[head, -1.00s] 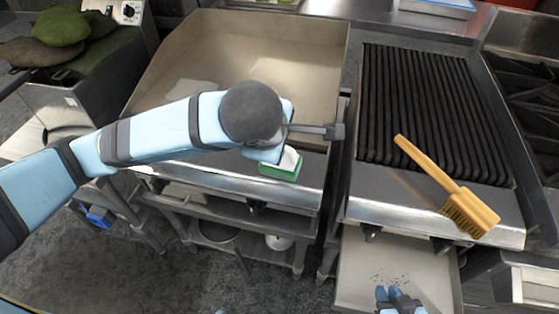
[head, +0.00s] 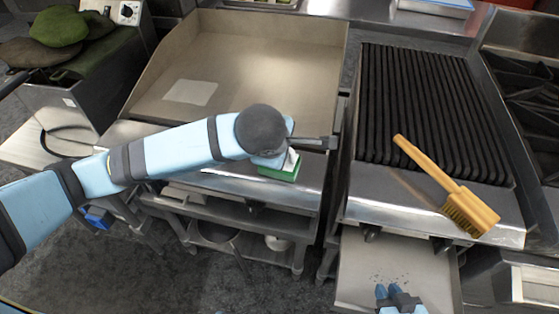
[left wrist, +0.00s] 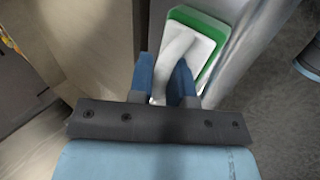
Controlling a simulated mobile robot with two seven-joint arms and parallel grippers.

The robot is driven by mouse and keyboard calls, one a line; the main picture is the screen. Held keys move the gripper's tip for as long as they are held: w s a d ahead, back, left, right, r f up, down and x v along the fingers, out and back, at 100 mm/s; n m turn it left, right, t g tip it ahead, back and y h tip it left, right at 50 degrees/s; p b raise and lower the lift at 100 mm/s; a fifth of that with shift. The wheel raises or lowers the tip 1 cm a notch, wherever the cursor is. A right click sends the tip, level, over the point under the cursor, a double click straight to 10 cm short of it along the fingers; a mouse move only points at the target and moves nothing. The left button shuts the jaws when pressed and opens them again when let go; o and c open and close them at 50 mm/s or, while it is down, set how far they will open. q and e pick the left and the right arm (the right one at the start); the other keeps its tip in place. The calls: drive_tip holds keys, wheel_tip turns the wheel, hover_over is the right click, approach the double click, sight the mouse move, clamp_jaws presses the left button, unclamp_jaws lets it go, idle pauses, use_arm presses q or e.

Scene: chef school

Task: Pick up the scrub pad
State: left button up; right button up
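The scrub pad (head: 280,170) is a green pad with a white top. It lies on the steel front ledge of the griddle, partly hidden by my left arm in the head view. In the left wrist view the scrub pad (left wrist: 208,30) is just ahead, with its white raised part reaching between the fingers of my left gripper (left wrist: 163,78). The two blue fingers are apart; I see no clear grip on it. My right gripper (head: 388,292) is at the bottom of the head view, over the pull-out tray, away from the pad. Its finger gap is unclear.
The griddle (head: 255,60) with raised walls stands behind the pad, with a pale square on its plate. To the right is a ridged grill (head: 430,100) with a yellow-handled brush (head: 445,187) across its front edge. A steel tray (head: 355,275) juts out below it.

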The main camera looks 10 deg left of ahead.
use_arm(q)
clamp_jaws()
drive_tip(key=shift+r, duration=0.1)
wheel_tip(320, 180, up, 20)
drive_tip(key=p, duration=0.1)
idle(0.6)
